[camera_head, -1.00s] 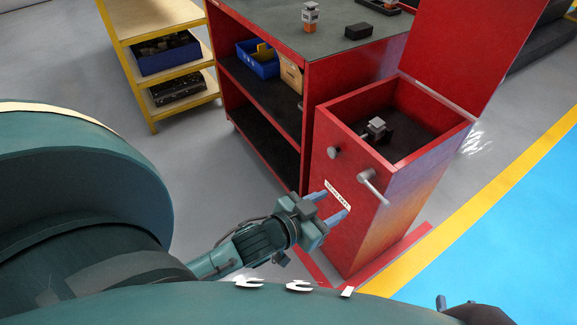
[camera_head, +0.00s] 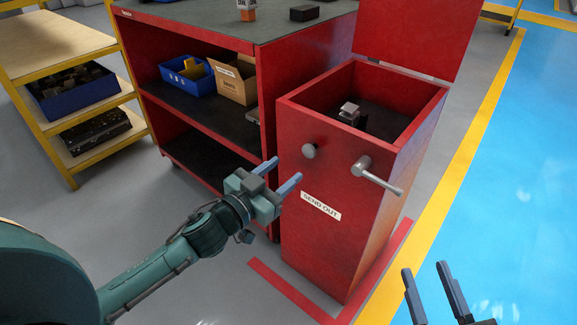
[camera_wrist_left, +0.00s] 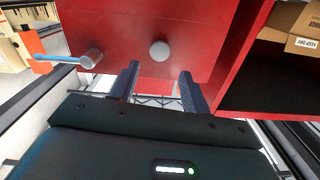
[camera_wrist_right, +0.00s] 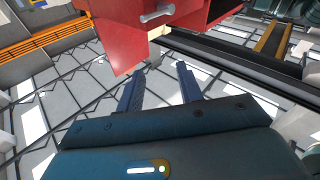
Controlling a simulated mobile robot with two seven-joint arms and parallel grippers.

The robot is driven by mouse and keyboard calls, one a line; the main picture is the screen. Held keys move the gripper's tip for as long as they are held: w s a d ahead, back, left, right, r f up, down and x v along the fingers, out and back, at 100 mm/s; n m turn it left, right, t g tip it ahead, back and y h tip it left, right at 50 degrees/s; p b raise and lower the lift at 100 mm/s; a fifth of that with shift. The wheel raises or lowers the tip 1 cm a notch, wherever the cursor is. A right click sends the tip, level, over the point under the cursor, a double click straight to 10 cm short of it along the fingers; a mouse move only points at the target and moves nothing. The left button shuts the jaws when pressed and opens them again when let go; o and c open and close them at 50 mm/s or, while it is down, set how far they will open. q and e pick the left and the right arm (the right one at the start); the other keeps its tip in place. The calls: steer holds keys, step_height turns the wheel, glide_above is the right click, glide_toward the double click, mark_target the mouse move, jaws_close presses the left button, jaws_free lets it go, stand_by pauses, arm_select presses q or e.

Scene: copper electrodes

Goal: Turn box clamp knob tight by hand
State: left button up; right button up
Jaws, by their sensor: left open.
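A red box (camera_head: 335,225) labelled "SEND OUT" stands on the floor with its lid raised. Its front carries a round grey knob (camera_head: 309,150) and, to the right, a grey clamp with a long bar handle (camera_head: 378,176). In the left wrist view the round knob (camera_wrist_left: 159,51) lies just beyond and between my open fingers, and the bar handle (camera_wrist_left: 65,59) is at left. My left gripper (camera_head: 284,172) is open, empty and a little short of the front. My right gripper (camera_head: 426,270) is open and empty at the lower right, apart from the box.
A small grey-topped part (camera_head: 349,112) sits inside the box. A red workbench (camera_head: 200,105) with shelves stands left of the box, and a yellow shelf cart (camera_head: 60,50) further left. The floor right of the box is free.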

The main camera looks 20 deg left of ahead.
mark_target(307, 152)
arm_select(q)
steer(key=shift+b+x, duration=0.5)
steer(key=shift+x, duration=2.8)
steer(key=shift+w, duration=0.3)
steer(key=shift+c, duration=0.5)
steer(key=c, duration=0.6)
steer(key=shift+c, duration=0.2)
